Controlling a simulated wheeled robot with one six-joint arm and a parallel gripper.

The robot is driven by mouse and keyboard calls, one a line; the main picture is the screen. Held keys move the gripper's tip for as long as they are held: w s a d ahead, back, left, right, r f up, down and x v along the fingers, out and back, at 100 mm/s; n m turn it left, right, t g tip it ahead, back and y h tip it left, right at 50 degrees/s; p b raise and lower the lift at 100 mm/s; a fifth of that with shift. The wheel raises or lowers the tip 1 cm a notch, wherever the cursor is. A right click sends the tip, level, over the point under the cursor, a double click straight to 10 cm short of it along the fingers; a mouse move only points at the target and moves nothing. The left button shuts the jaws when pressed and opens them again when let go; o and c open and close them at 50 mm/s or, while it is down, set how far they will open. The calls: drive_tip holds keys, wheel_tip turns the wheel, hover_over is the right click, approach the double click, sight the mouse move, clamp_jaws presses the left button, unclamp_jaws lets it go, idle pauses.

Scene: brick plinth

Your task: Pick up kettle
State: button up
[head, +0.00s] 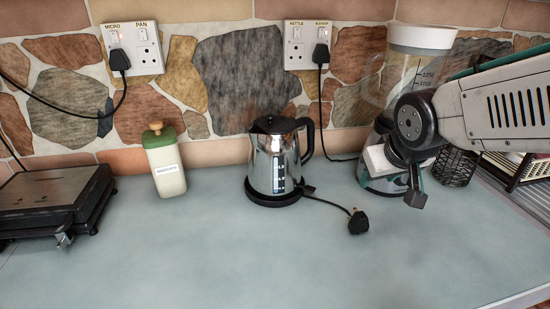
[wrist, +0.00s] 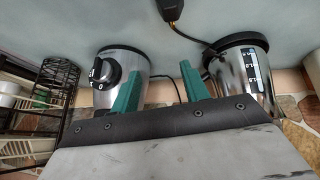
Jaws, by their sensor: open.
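The kettle (head: 262,160) is shiny silver metal with a black lid and black handle. It stands upright on its black base (head: 272,198) on the counter, mid-picture in the head view. In the wrist view the kettle (wrist: 236,78) shows at the right, beyond the right finger. My gripper (head: 408,180) is to the right of the kettle in the head view, in front of the blender, and apart from the kettle. In the wrist view my gripper (wrist: 158,85) has its two green fingers spread with nothing held between them.
A blender (head: 418,60) stands behind my arm. A black plug (head: 358,222) with its cord lies on the counter right of the kettle. A green-capped bottle (head: 166,165) and a dark grill (head: 50,195) stand to the left. The front counter (head: 250,265) is clear.

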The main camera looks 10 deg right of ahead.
drive_tip(key=w+f+n+t+y, duration=0.15)
drive_tip(key=w+t, duration=0.35)
drive_tip(key=w, duration=0.8)
drive_tip(key=n+t+y, duration=0.3)
drive_tip(key=t+y, duration=0.3)
approach(313, 135)
drive_tip(key=x, duration=0.4)
drive_tip(key=shift+m, duration=0.25)
drive_tip(key=x, duration=0.7)
drive_tip(key=shift+w+f, duration=0.1)
drive_tip(key=shift+f, duration=0.1)
clamp_jaws()
drive_tip(key=shift+r, duration=0.15)
